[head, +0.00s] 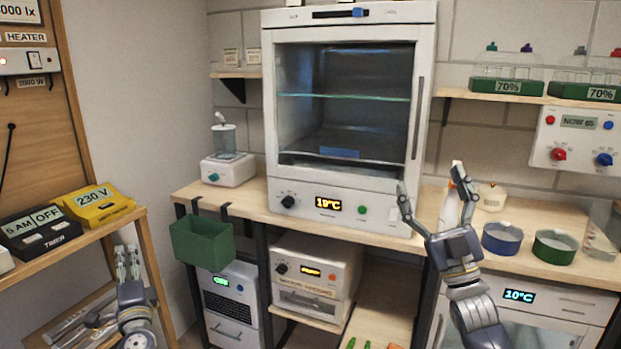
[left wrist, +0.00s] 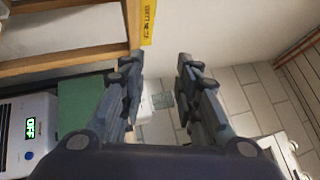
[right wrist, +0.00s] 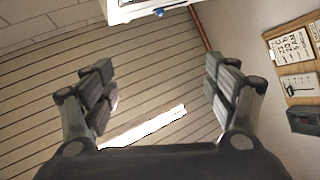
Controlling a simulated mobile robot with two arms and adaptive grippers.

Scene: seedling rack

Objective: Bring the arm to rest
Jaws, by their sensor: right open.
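My right gripper (head: 431,184) is raised with its fingers spread in front of the incubator's lower right corner. It is empty, and the right wrist view shows a wide gap between its fingertips (right wrist: 158,70). My left gripper (head: 127,260) is low at the left, beside the wooden shelf, with its fingers pointing up. In the left wrist view there is a clear gap between its fingertips (left wrist: 160,68) and nothing in it.
A glass-fronted incubator (head: 424,120) stands on the wooden counter. Blue (head: 502,241) and green (head: 555,248) round containers are right of my right gripper. A green bin (head: 202,243) hangs from the counter edge, right of my left gripper. A yellow 230 V box (head: 98,207) sits on the left shelf.

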